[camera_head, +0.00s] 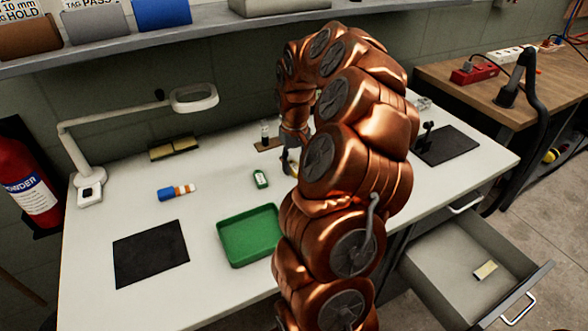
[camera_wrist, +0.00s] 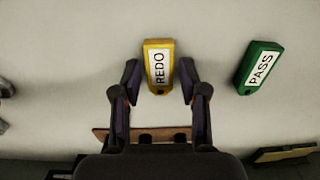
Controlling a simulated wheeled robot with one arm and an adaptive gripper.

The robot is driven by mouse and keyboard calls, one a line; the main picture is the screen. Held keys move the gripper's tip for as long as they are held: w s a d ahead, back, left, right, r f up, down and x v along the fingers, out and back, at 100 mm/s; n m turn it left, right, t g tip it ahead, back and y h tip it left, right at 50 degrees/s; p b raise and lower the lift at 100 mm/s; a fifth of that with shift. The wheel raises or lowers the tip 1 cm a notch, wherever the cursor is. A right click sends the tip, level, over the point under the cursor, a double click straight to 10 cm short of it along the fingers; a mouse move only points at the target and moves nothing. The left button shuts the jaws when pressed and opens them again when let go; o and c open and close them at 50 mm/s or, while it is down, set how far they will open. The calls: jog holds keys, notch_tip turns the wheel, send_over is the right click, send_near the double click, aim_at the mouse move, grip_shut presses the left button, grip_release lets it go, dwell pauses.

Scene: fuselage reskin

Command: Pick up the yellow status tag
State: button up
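My gripper (camera_wrist: 159,78) is open, with one finger on each side of the tag's lower part. A narrow gap shows between each fingertip and the tag. In the head view my gripper (camera_head: 288,163) is low over the bench, and my arm hides most of that spot. A green tag (camera_wrist: 260,67) reading PASS lies to the right in the wrist view; it also shows in the head view (camera_head: 260,179).
The worktop (camera_head: 215,205) holds a green tray (camera_head: 249,236), black mat (camera_head: 150,253), blue-and-orange item (camera_head: 176,192) and lamp (camera_head: 193,98). A brown holed block (camera_head: 268,144) stands beyond the green tag. A drawer (camera_head: 470,262) is open at right. A shelf (camera_head: 235,27) runs above.

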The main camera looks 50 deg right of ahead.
jog(key=c, duration=0.5)
jog(key=shift+r, duration=0.15)
